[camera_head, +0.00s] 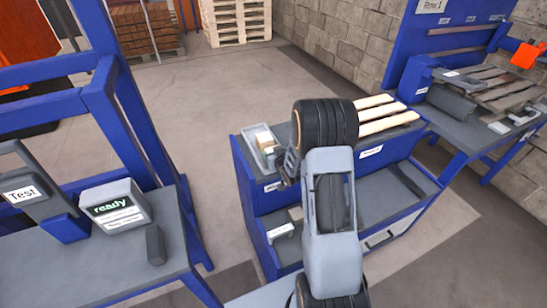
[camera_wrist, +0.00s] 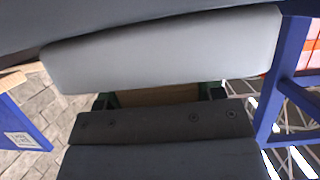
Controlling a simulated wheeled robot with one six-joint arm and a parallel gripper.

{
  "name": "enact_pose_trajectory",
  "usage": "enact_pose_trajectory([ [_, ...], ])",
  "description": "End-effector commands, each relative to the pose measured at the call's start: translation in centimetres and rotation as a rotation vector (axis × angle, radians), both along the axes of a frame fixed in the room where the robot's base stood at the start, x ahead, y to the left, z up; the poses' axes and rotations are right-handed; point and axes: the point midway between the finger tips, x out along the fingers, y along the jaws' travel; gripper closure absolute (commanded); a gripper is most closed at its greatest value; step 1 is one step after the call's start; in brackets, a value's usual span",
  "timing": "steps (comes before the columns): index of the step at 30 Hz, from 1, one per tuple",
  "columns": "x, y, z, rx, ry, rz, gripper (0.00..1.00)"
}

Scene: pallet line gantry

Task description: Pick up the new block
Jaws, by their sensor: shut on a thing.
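My gripper (camera_head: 287,164) is at the left end of the blue bench, beside a small pale tray. In the wrist view its dark green fingers (camera_wrist: 158,97) sit on both sides of a brown wooden block (camera_wrist: 160,95), and it is shut on that block. Grey parts of my own wrist cover most of the block there. In the head view a light wooden piece (camera_head: 265,142) shows at the tray (camera_head: 251,131), just behind the gripper. I cannot tell whether it is the held block or another one.
Several pale boards (camera_head: 388,124) lie on the blue bench (camera_head: 246,196) beyond my arm. A second blue bench with slats (camera_head: 497,87) stands at right. At left are a blue frame (camera_head: 118,115) and a table with a "ready" display (camera_head: 115,206). Open floor (camera_head: 215,85) lies behind.

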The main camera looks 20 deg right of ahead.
Motion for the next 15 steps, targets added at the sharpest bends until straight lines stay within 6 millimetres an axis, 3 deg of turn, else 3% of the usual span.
enact_pose_trajectory([
  [10, 0.0, 0.0, 0.2, 0.000, -0.002, 0.000, 0.63],
  [15, 0.1, 0.0, 1.2, 0.000, -0.004, 0.000, 0.63],
])
